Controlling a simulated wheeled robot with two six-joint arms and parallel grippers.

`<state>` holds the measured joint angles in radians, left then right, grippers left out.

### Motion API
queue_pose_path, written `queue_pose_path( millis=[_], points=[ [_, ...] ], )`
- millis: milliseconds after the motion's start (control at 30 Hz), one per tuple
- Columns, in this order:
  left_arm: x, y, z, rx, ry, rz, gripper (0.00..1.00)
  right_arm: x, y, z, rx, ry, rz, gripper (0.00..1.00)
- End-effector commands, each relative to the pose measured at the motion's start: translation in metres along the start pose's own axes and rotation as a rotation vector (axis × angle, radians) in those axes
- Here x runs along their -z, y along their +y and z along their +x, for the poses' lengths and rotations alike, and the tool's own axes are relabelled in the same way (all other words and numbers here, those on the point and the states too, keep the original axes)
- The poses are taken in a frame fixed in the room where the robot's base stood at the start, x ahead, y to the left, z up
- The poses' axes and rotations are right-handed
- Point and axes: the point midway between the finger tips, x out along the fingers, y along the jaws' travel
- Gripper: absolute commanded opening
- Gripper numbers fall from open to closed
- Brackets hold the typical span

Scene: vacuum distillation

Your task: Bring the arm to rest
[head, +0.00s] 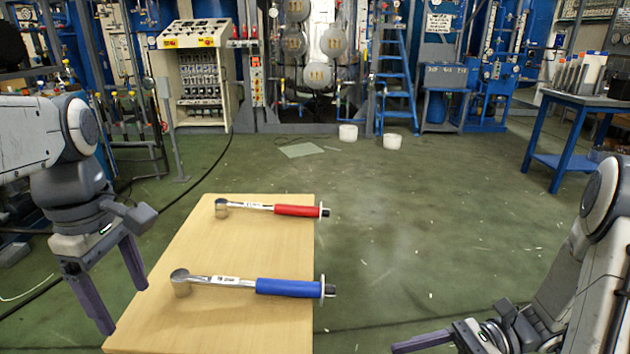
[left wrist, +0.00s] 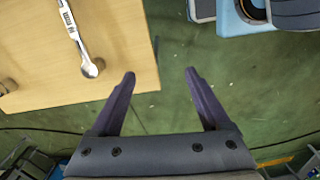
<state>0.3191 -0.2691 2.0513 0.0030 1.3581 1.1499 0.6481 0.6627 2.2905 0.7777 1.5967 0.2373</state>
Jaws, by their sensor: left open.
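A torque wrench with a red handle (head: 295,210) lies at the far part of the wooden table (head: 240,325). A torque wrench with a blue handle (head: 285,287) lies nearer. Both have their metal heads to the left and their handle ends at or past the right edge. My left gripper (head: 122,308) is open and empty beside the table's left edge. In the left wrist view its fingers (left wrist: 160,73) stand apart with green floor between them. One wrench (left wrist: 75,38) shows there with its handle cut off. My right gripper (head: 425,342) is at the bottom right, partly out of frame.
A blue side table (head: 575,100) stands at the right. A blue ladder (head: 393,75), equipment racks and two white buckets (head: 348,132) are at the back. Green floor (head: 430,220) is open right of the wooden table.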

Motion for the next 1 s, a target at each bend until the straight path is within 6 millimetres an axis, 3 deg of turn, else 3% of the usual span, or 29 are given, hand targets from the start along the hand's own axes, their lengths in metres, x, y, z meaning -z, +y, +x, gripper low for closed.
queue_pose_path(
  millis=[367, 567, 800, 1000],
  points=[
    [-0.044, 0.011, 0.023, -0.013, -0.01, 0.354, 0.8, 0.001, 0.026, 0.039, -0.276, 0.24, -0.169, 0.6],
    [-0.085, 0.012, 0.044, -0.025, -0.019, 0.687, 0.8, 0.006, 0.05, 0.063, -0.535, 0.445, -0.379, 0.6],
    [-0.157, -0.009, 0.085, -0.051, -0.034, 1.319, 0.8, 0.01, 0.074, 0.082, -0.977, 0.752, -0.907, 0.6],
    [-0.193, -0.034, 0.108, -0.072, -0.04, 1.71, 0.8, 0.003, 0.073, 0.094, -1.196, 0.87, -1.309, 0.6]
  ],
)
